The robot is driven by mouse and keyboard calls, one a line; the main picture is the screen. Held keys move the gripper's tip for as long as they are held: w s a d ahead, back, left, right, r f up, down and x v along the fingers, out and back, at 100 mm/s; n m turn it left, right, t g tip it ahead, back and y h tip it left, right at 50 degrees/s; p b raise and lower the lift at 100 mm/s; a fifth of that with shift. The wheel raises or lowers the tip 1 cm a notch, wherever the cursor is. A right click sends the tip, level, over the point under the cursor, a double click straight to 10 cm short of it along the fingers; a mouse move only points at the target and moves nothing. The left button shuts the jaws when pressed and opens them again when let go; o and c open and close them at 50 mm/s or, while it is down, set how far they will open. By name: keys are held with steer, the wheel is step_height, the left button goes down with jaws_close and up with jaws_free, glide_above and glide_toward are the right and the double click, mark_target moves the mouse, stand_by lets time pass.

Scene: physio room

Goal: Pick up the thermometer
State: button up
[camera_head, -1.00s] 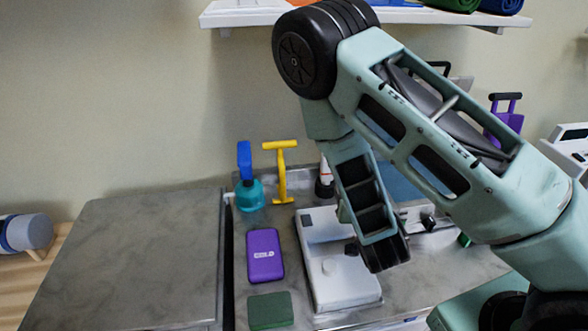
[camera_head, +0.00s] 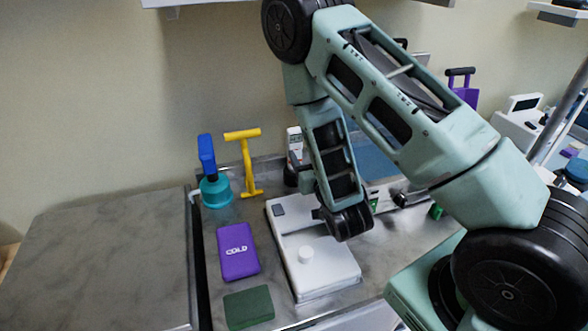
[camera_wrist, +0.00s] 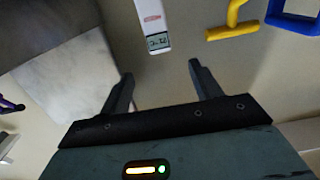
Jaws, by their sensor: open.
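The thermometer (camera_head: 295,139) is white with a small display. It stands upright in a dark holder (camera_head: 291,174) at the back of the bench, just left of my arm's lower link in the head view. In the wrist view the thermometer (camera_wrist: 153,28) shows its grey display and a red label, ahead of my gripper (camera_wrist: 160,72). My gripper's two fingers are apart with nothing between them. The thermometer lies beyond the fingertips, roughly in line with the gap. In the head view the fingers are mostly hidden by my wrist.
A white device (camera_head: 320,264), purple cold pack (camera_head: 238,251) and green block (camera_head: 249,307) lie in front. A shelf (camera_head: 192,2) hangs above. The left counter (camera_head: 110,255) is bare.

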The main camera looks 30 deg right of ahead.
mark_target(293, 128)
steer(key=x, duration=0.8)
steer(key=shift+r+b, duration=0.15)
steer(key=shift+b, duration=0.2)
steer(key=p+x, duration=0.3)
steer(key=x, duration=0.2)
steer(key=shift+r, duration=0.2)
steer(key=shift+w+f, duration=0.15)
steer(key=shift+w, duration=0.3)
jaws_close()
